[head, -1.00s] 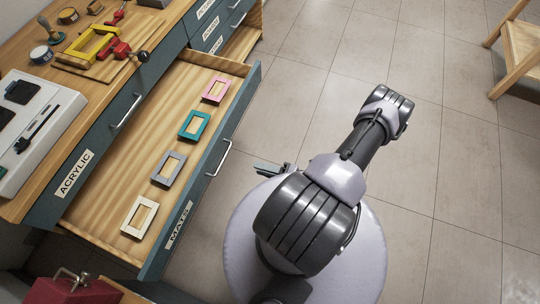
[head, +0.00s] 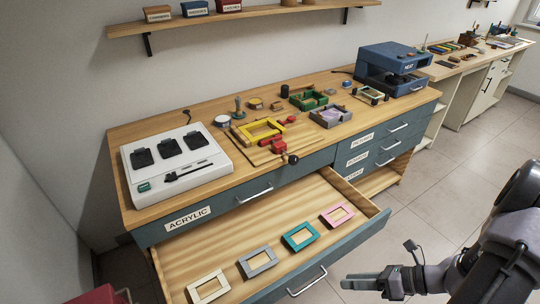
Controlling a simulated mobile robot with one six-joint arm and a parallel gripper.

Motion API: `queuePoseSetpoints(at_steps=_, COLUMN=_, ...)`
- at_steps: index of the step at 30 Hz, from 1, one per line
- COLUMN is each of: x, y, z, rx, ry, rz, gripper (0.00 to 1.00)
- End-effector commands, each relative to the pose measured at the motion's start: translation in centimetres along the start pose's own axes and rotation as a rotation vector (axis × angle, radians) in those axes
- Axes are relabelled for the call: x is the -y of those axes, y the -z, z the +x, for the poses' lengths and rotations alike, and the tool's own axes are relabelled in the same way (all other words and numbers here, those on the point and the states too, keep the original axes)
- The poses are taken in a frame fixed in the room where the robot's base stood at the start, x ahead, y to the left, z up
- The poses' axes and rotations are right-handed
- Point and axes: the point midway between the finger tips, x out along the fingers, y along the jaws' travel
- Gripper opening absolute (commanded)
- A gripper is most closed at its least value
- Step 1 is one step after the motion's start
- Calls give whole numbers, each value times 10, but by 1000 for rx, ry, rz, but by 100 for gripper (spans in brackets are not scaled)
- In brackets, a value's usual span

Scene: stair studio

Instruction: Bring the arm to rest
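My gripper (head: 362,281) is at the lower right, in front of the open drawer and to the right of its handle. Its fingers point left and show edge-on, so I cannot tell whether they are apart. Nothing shows held in it. My arm (head: 500,262) is folded at the right edge, partly cut off by the frame.
The open drawer (head: 375,222) juts from the bench, holding a white mat (head: 194,295), a grey mat (head: 246,270), a teal mat (head: 289,244) and a pink mat (head: 327,220). A white device (head: 205,178) and a blue press (head: 395,60) stand on top. Floor (head: 450,190) is clear at right.

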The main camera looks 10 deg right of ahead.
Motion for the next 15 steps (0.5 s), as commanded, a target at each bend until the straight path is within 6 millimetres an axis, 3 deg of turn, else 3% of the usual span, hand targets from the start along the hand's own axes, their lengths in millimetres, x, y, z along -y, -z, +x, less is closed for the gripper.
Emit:
queuePoseSetpoints(at_steps=1, x=-25, y=-32, z=-2, rx=-118, ry=-7, rz=-209, gripper=32)
queuePoseSetpoints(at_steps=3, x=-67, y=-69, z=-2, rx=-280, ry=-27, rz=-524, gripper=32)
queuePoseSetpoints(at_steps=6, x=-132, y=-108, z=0, rx=-485, ry=-61, rz=-986, gripper=32)
queuePoseSetpoints(at_steps=9, x=-198, y=-131, z=0, rx=-652, ry=-88, rz=-1457, gripper=32)
queuePoseSetpoints(at_steps=12, x=-255, y=-140, z=-5, rx=-772, ry=-93, rz=-1899, gripper=32)
queuePoseSetpoints(at_steps=15, x=-295, y=-141, z=-12, rx=-840, ry=-74, rz=-2241, gripper=32)
